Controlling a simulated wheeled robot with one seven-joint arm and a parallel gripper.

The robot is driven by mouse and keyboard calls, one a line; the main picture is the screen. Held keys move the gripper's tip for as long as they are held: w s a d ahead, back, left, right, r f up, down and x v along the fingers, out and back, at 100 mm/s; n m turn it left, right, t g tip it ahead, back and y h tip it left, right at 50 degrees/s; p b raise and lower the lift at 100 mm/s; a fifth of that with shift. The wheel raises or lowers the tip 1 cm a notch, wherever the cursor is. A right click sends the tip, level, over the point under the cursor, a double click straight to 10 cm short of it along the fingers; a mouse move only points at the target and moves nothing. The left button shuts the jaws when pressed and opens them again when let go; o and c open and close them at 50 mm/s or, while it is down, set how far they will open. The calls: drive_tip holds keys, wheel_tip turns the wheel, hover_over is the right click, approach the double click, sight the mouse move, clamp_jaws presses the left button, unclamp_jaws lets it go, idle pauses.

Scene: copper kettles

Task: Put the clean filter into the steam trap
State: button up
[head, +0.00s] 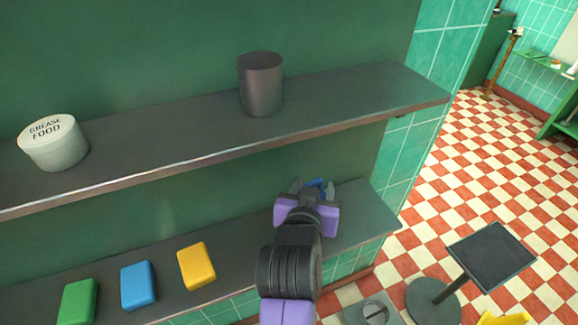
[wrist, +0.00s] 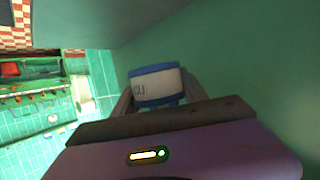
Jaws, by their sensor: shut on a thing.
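My gripper (head: 312,187) is over the right part of the lower shelf, below the upper shelf. It is shut on a small blue and white object (wrist: 158,86), with a blue top and bottom edge and a white band with partly readable dark letters. In the head view only a bit of its blue (head: 318,184) shows between the fingers. I cannot tell from its look whether it is the clean filter. I cannot make out a steam trap for certain in either view.
The upper shelf (head: 180,135) bears a white "GREASE FOOD" tub (head: 55,143) and a dark metal canister (head: 261,84). On the lower shelf (head: 225,262) lie green (head: 79,302), blue (head: 138,285) and yellow (head: 197,266) blocks. A black-topped stand (head: 491,256) is on the checkered floor at right.

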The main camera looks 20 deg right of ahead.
drive_tip(key=shift+r, duration=0.25)
drive_tip(key=f+n+y, duration=0.1)
drive_tip(key=f, duration=0.1)
drive_tip(key=s+a+f+n+t, duration=0.1)
drive_tip(key=f, duration=0.1)
drive_tip(key=f+y, duration=0.1)
drive_tip(key=f, duration=0.2)
drive_tip(key=shift+s+a+n+y, duration=0.15)
drive_tip(key=shift+a+n+y, duration=0.15)
drive_tip(key=shift+a+n, duration=0.1)
drive_tip(key=shift+d+f+n+t+y, duration=0.1)
drive_tip(key=shift+f+n+t+y, duration=0.35)
drive_tip(key=shift+f, duration=0.25)
